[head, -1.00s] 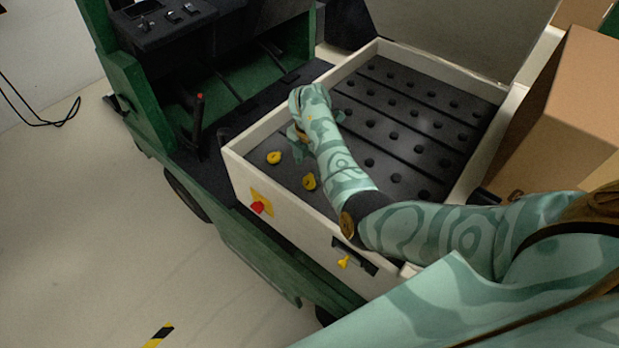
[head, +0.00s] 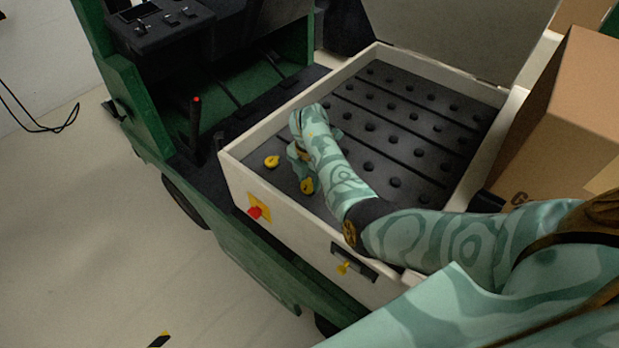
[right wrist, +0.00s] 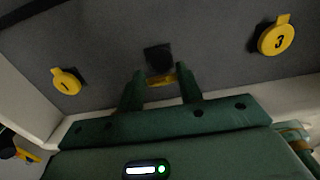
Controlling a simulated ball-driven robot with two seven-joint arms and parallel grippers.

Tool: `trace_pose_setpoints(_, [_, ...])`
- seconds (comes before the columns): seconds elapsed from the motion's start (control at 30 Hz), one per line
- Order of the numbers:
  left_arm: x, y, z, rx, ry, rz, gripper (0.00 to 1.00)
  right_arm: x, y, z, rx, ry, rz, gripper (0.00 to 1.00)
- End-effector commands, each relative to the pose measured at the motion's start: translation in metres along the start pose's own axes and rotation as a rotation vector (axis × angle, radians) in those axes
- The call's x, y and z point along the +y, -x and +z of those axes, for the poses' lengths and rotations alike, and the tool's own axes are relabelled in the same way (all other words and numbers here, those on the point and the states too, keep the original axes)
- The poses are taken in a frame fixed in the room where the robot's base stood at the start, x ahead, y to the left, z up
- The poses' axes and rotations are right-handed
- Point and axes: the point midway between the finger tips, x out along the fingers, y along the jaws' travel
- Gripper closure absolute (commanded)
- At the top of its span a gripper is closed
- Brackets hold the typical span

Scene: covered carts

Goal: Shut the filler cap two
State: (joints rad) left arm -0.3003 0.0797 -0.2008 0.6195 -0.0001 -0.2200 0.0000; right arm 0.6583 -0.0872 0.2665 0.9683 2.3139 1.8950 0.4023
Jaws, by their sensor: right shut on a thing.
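Filler cap two is the yellow cap (right wrist: 160,82) seen almost edge-on between the right fingers, so its number does not show. A dark square opening or patch (right wrist: 158,58) lies just beyond it on the grey panel. My right gripper (right wrist: 160,75) is shut on this yellow cap; in the head view the right gripper (head: 304,174) is low over the cart's dark top, partly hidden by its own arm. Yellow cap 1 (right wrist: 66,81) is to the left and yellow cap 3 (right wrist: 277,38) to the right, both apart from the fingers. My left gripper is out of view.
The open cart box has a pale rim (head: 232,168) around a dark studded deck (head: 420,125). A cardboard box (head: 560,120) stands close on the right.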

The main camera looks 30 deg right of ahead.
Motion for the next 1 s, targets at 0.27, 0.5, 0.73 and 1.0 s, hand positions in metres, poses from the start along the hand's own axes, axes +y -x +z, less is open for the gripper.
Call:
trace_pose_setpoints(0.27, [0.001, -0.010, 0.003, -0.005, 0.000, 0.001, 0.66, 0.001, -0.004, 0.005, 0.087, -0.003, 0.001, 0.87])
trace_pose_setpoints(0.5, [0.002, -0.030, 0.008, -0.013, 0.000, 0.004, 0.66, 0.001, -0.011, 0.013, 0.258, -0.004, 0.001, 0.87])
trace_pose_setpoints(0.73, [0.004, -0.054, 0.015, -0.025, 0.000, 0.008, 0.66, 0.001, -0.017, 0.019, 0.426, -0.003, 0.001, 0.87])
trace_pose_setpoints(1.0, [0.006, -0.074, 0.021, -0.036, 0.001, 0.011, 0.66, 0.001, -0.021, 0.023, 0.562, -0.001, 0.001, 0.87])
